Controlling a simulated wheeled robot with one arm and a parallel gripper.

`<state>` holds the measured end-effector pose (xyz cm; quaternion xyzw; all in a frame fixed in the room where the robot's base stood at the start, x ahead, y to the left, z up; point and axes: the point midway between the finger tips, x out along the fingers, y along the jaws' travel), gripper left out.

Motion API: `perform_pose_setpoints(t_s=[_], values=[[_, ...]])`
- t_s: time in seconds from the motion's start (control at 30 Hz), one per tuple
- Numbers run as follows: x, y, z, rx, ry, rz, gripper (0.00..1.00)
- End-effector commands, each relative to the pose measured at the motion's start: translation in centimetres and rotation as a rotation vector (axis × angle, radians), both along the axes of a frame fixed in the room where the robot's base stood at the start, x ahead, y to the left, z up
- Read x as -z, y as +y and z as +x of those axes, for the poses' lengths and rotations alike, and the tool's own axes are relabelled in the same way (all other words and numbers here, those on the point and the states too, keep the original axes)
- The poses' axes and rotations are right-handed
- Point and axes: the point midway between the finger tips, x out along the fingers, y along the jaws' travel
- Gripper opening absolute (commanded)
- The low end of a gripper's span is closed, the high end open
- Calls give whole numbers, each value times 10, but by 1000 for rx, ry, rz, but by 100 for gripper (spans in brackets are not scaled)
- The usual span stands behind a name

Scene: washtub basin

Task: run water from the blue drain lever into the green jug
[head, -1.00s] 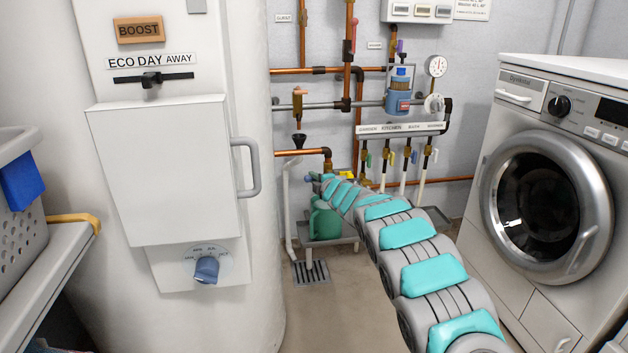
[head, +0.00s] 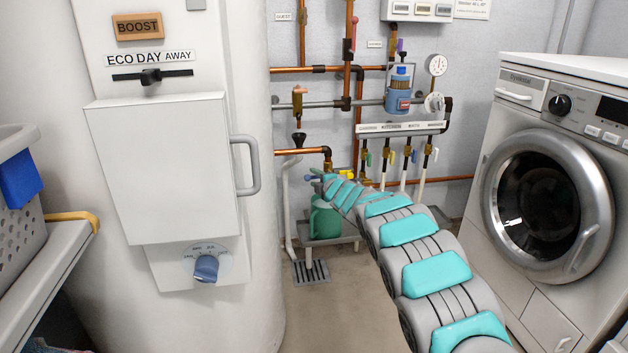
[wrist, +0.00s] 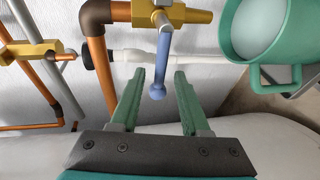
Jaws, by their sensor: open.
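The blue drain lever (wrist: 161,65) hangs from a brass valve (wrist: 165,14) in the wrist view. My gripper (wrist: 160,73) is open, with one green finger on each side of the lever. A gap shows between each finger and the lever, so nothing is gripped. The green jug (wrist: 243,40) is at the upper right of the wrist view, its open mouth and handle showing; its pale inside does not tell me whether it holds water. In the head view the jug (head: 325,222) stands low by the wall, partly behind my arm, which hides my gripper.
Copper pipes (wrist: 98,66) and another brass valve (wrist: 33,50) are left of my fingers. A white pipe (wrist: 200,57) runs behind the lever. A washing machine (head: 545,190) stands right and a white tank (head: 262,290) left. A floor drain (head: 311,273) lies below the jug.

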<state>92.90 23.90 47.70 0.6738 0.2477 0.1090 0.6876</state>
Motion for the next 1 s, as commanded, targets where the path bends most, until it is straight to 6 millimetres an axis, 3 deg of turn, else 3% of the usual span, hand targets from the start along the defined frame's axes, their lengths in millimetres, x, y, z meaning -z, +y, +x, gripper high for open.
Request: perform_pose_setpoints(t_s=[0.5, 1.0], values=[[-9, -28, -47, 3, 2, -3, 46], [-12, -31, -53, 2, 0, 0, 46]])
